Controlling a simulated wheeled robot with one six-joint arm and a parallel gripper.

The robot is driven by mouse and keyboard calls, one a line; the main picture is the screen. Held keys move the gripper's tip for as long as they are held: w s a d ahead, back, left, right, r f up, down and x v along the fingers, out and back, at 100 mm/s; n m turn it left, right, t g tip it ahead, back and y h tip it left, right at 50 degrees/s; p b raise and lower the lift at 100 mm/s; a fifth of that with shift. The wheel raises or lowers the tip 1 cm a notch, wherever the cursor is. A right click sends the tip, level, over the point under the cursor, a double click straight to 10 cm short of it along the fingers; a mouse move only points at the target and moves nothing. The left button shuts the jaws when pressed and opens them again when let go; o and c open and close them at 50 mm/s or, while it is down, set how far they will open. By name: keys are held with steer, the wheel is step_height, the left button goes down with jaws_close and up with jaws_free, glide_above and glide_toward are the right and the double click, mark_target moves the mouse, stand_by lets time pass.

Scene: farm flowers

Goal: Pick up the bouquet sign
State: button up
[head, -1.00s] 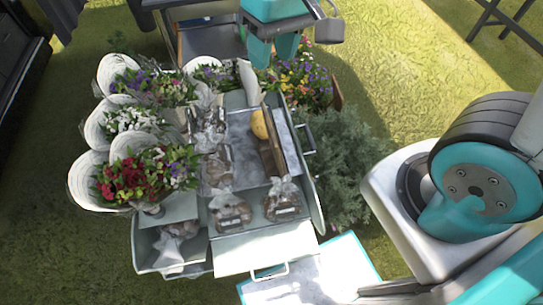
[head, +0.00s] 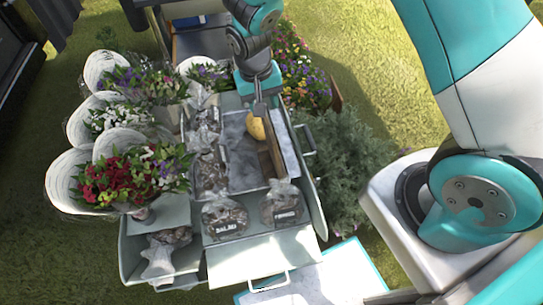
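My gripper (head: 261,106) points down over the far right part of the display cart (head: 238,172), close to a yellow fruit-like object (head: 255,129). Its grey fingertips are small here, and I cannot tell whether they are apart or hold anything. I cannot make out a bouquet sign for certain; it may be hidden behind my gripper or among the flowers. Several bouquets in white wrapping stand along the cart's left side, including a red one (head: 120,183) in front and a white one (head: 118,120) behind it.
Clear bags with dark labels lie in the cart, among them a front bag (head: 225,217) and one to its right (head: 282,205). A green bush (head: 345,160) and colourful flowers (head: 305,78) border the right side. Open grass (head: 375,60) lies beyond.

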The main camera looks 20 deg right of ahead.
mark_target(265, 120)
steer(key=f, duration=0.6)
steer(key=shift+d+f, duration=0.3)
jaws_close()
